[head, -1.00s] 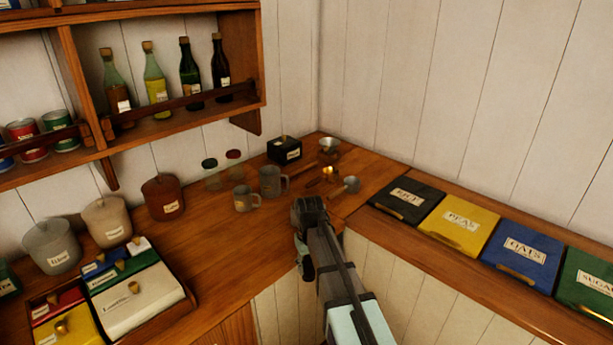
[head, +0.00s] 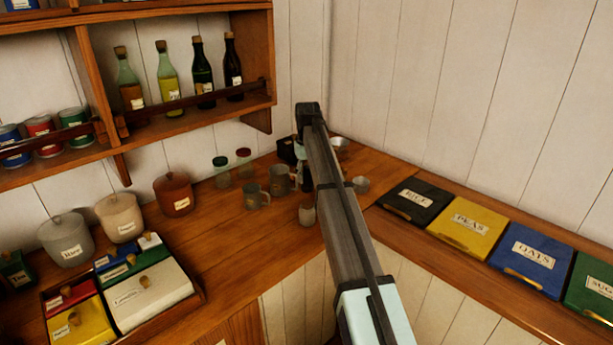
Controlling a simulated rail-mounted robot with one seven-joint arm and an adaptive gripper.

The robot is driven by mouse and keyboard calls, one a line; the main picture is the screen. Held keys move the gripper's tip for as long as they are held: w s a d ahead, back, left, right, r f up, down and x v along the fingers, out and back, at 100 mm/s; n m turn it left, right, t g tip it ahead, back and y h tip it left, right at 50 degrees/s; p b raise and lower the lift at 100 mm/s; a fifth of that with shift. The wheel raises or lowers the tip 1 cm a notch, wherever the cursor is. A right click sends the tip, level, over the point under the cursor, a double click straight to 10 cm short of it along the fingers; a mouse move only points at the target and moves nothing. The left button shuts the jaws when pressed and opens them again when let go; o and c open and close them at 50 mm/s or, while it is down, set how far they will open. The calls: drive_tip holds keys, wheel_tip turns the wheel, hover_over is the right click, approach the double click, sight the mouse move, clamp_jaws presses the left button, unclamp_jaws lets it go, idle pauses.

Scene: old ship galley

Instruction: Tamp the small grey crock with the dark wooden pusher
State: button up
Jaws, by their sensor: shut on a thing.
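My gripper (head: 305,178) points down at the end of my arm, over the counter near the corner, largely hidden by my forearm. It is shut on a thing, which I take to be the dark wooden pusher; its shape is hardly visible. A small grey-brown round thing (head: 307,214), which looks like the small grey crock, shows just below the gripper near the counter's front edge. I cannot tell whether the pusher is inside it, touching it or above it.
Two grey mugs (head: 256,197) stand just left of the gripper. A dark box (head: 287,150) and a metal cup (head: 340,146) are behind. Lidded bins (head: 413,201) line the right counter. Lidded jars (head: 173,194) and a compartment box (head: 150,295) are left. A bottle shelf (head: 190,110) hangs above.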

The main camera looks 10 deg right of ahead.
sight(307, 191)
drive_tip(key=shift+f+b, duration=1.15)
drive_tip(key=shift+f, duration=1.2)
drive_tip(key=shift+s+f, duration=0.1)
drive_tip(key=shift+f, duration=0.95)
idle(0.9)
drive_tip(key=shift+r, duration=0.1)
drive_tip(key=shift+r+p, duration=1.9)
drive_tip(key=shift+r, duration=1.55)
